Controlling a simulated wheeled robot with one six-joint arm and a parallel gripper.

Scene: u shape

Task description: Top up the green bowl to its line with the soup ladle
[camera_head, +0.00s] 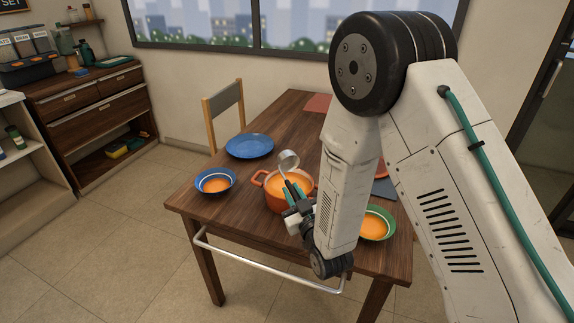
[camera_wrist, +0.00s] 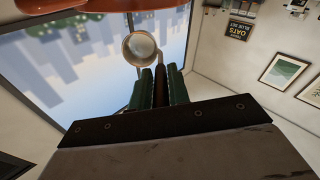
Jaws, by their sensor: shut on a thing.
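My gripper (camera_head: 294,203) is shut on the dark handle of the soup ladle (camera_head: 289,160). The ladle's round metal bowl is raised above the orange pot (camera_head: 272,201); it also shows beyond my fingers in the wrist view (camera_wrist: 142,48). I cannot tell whether it holds soup. The pot contains orange soup and stands near the table's front edge. The green bowl (camera_head: 389,230) stands to the right of the pot, partly hidden by my arm. It contains orange soup; its fill line is not clear.
A blue bowl (camera_head: 229,174) with orange soup stands left of the pot, and a blue plate (camera_head: 250,146) lies behind it on the wooden table (camera_head: 280,121). A metal rail (camera_head: 265,266) runs along the front edge. A chair (camera_head: 226,110) stands behind.

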